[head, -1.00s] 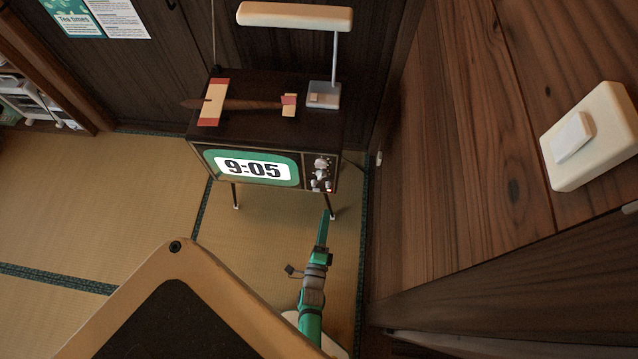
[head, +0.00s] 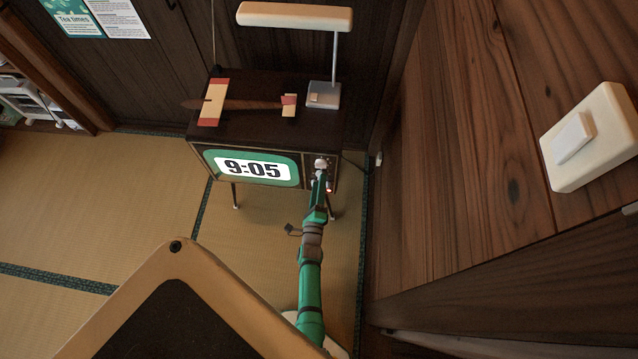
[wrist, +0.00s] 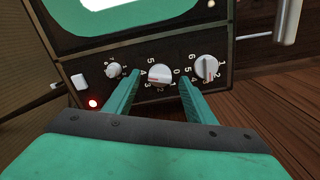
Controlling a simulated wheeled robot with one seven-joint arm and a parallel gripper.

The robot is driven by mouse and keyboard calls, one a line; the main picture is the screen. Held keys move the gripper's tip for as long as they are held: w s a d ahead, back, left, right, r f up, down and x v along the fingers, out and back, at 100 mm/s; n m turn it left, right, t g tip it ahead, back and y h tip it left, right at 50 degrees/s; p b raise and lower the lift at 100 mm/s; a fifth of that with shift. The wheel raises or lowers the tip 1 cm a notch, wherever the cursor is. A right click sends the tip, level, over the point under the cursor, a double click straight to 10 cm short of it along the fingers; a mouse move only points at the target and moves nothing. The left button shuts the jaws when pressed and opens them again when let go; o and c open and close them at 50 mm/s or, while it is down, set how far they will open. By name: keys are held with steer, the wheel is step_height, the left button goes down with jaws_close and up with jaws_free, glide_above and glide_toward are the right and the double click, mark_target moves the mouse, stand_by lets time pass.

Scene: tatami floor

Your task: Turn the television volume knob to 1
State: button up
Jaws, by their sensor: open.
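The television (head: 245,150) stands against the back wall, its screen showing 9:05. Its knob panel is at the right of its front. In the wrist view, the middle knob (wrist: 160,74) is white, ringed by digits from 0 to 5, with a reddish mark on its left side, towards the 3 and 4. My gripper (wrist: 159,80) is open, one green finger on each side of this knob; I cannot tell whether they touch it. A left knob (wrist: 113,71) and a right knob (wrist: 206,66) flank it. I see no label naming the volume knob.
A white button (wrist: 79,82) and a lit red lamp (wrist: 93,103) are left of the fingers. A lamp (head: 322,94) and a model plane (head: 245,104) are on top of the television. A wooden wall (head: 450,150) rises close on the right.

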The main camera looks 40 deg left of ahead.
steer(key=shift+w+a, duration=0.3)
steer(key=shift+w, duration=0.15)
steer(key=c, duration=1)
steer(key=shift+c, duration=0.2)
